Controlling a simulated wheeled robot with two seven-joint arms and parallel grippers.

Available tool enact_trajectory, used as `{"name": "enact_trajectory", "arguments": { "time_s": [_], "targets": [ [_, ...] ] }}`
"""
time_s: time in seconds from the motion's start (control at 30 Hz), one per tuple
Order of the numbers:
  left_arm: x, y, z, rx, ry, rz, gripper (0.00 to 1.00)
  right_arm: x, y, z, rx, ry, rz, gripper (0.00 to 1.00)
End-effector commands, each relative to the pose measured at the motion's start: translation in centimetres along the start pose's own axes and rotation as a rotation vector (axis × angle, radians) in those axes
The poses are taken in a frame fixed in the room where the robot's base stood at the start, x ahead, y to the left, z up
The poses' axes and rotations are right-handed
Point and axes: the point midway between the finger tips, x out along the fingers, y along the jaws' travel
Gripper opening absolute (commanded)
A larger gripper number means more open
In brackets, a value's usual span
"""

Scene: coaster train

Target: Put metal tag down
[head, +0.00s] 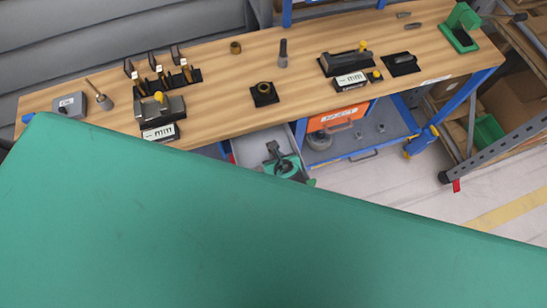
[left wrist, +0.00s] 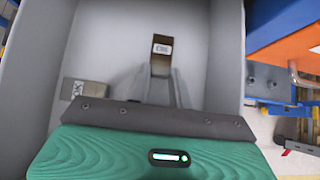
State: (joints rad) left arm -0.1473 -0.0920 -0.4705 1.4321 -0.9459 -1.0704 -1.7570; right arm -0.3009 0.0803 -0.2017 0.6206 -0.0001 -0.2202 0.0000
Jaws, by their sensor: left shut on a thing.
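My left gripper (head: 272,150) reaches down into an open grey drawer (head: 245,152) below the bench top. In the left wrist view its two grey fingers (left wrist: 161,76) are shut on a small dark brown metal tag (left wrist: 161,62) with a pale printed label. The tag is at the fingertips, over the drawer's floor (left wrist: 115,45); I cannot tell whether it touches the floor. A second flat grey plate (left wrist: 86,92) lies in the drawer to the left of the fingers. My right gripper is not in view.
The drawer walls stand close on both sides. To the right are an orange bin (head: 338,117) and a blue shelf (head: 375,135). The wooden bench top (head: 225,95) above holds black fixtures, a square black base (head: 264,94) and a green stand (head: 460,28).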

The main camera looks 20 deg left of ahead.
Motion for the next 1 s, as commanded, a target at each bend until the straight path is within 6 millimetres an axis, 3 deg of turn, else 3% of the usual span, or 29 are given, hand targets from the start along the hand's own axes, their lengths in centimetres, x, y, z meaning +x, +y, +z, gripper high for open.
{"name": "enact_trajectory", "arguments": {
  "time_s": [0.07, 0.47, 0.5, 0.6, 1.0],
  "targets": [
    [0.24, -0.16, -0.54, 0.0, 0.0, -0.001, 0.0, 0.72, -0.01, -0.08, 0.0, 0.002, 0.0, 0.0],
    [0.34, -0.15, -0.68, 0.001, 0.0, -0.001, 0.0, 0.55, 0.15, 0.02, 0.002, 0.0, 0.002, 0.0],
    [0.32, -0.15, -0.67, 0.0, 0.001, -0.001, 0.27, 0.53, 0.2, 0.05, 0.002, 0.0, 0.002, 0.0],
    [0.32, -0.14, -0.66, 0.0, 0.001, -0.001, 0.43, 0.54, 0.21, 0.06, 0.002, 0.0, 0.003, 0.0],
    [-0.46, -0.17, -0.5, 0.0, 0.001, -0.003, 0.43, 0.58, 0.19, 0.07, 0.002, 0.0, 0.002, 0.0]
  ]
}}
